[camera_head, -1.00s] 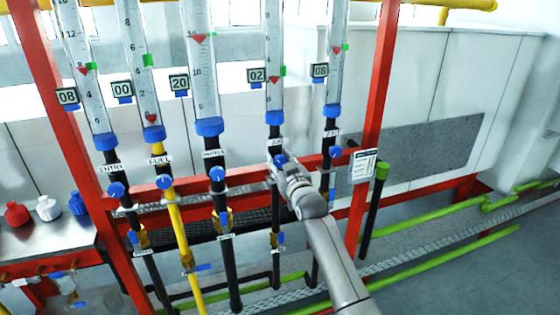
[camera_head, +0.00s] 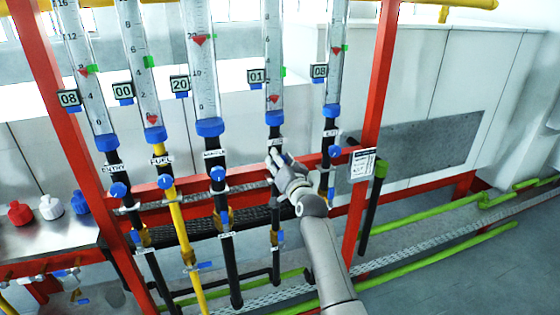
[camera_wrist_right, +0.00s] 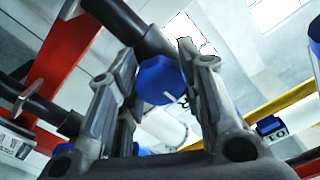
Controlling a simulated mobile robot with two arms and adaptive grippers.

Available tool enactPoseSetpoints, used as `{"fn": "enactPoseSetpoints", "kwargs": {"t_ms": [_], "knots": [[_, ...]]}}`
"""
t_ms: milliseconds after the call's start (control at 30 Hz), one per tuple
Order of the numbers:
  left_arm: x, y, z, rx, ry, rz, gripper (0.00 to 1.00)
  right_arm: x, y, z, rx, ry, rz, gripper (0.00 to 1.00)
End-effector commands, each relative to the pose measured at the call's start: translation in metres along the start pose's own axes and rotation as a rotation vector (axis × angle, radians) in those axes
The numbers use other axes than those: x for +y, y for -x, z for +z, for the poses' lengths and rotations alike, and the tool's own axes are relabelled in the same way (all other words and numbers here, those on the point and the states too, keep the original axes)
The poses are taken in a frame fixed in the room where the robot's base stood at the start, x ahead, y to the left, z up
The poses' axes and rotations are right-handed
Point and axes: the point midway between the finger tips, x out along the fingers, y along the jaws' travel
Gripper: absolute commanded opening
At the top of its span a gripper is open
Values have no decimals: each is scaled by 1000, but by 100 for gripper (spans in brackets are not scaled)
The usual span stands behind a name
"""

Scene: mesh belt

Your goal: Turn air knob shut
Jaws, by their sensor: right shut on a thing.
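The air flow tube (camera_head: 274,60) is the fourth from the left in the head view. Its display (camera_head: 257,77) reads 01, and the red marker sits low in the tube. My right gripper (camera_head: 276,156) is at the air knob below this tube and hides the knob in the head view. In the right wrist view the blue air knob (camera_wrist_right: 160,80) sits between the two fingers of my right gripper (camera_wrist_right: 160,92), which is shut on it. A small white mark shows on the knob. My left gripper is not in view.
Other blue knobs sit on the neighbouring pipes, such as the fuel knob (camera_head: 165,181) and one right of my gripper (camera_head: 334,151). A red frame post (camera_head: 372,130) stands to the right.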

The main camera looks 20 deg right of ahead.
Motion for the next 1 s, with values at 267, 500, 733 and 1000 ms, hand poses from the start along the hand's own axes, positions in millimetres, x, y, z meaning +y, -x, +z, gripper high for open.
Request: {"fn": "enactPoseSetpoints", "kwargs": {"t_ms": [267,500,733,1000], "knots": [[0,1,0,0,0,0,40,2,0,4,-8,-49,3,11],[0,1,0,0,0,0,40,2,0,5,-9,-53,3,11],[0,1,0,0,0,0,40,2,0,4,-9,-51,3,47],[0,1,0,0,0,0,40,1,0,2,-4,-49,1,57]]}}
